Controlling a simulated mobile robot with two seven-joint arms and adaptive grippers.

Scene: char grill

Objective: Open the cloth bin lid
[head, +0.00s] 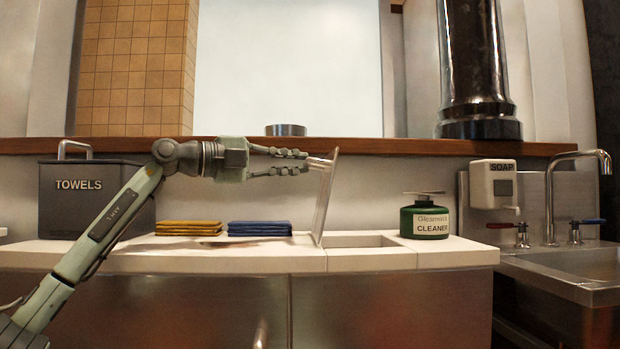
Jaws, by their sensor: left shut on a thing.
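The cloth bin lid (325,200) is a thin pale panel standing nearly upright at the left edge of a rectangular opening (352,241) in the white counter. Its top leans slightly to the right. My left gripper (305,161) reaches in from the left and is shut at the lid's upper part, where a small handle seems to be. The fingertips partly hide this contact. The inside of the bin is too shallow in view to see. My right gripper is not in view.
A dark TOWELS box (75,200) stands at the counter's left. Folded yellow cloths (188,228) and blue cloths (259,228) lie below my left forearm. A green cleaner bottle (425,217) stands right of the opening. A soap dispenser (494,185) and sink (585,270) are further right.

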